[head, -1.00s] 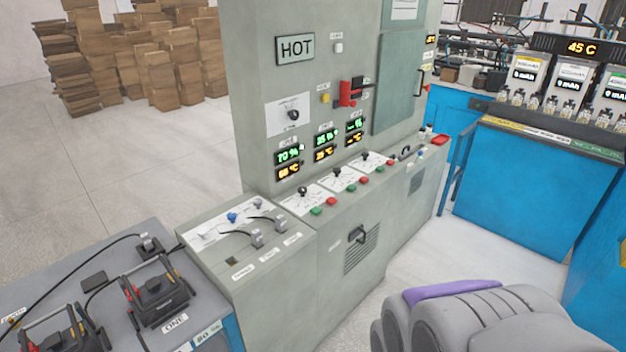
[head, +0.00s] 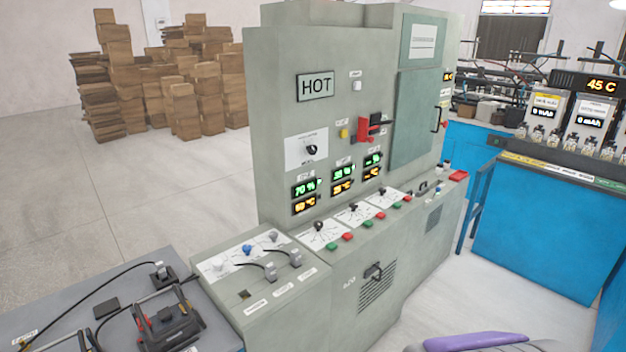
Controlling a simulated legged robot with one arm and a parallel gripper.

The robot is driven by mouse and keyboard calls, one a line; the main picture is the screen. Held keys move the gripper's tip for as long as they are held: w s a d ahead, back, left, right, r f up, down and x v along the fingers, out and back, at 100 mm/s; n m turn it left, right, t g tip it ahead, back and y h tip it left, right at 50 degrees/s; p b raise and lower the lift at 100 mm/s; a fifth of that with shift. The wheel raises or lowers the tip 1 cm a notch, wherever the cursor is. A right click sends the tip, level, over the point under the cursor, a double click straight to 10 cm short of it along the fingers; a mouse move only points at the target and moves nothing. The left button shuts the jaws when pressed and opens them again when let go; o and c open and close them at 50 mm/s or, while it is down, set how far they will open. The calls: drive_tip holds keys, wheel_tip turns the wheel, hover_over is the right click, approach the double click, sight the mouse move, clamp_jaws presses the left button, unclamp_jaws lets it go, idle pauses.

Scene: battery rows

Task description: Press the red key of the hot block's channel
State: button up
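The middle pair (head: 342,180) seems to read 35 % over 25 °C, and the right pair (head: 372,166) shows dashes. On the sloping ledge, each of three dial panels has a green key and a red key: left red key (head: 347,236), middle red key (head: 381,215), right red key (head: 407,198). My gripper's fingers are not in view.
A lower console with levers (head: 268,270) adjoins the cabinet on the left. A grey bench (head: 60,310) with clamp-like devices (head: 168,325) stands at the lower left. A blue bench (head: 540,230) stands at right; floor between it and the cabinet is clear.

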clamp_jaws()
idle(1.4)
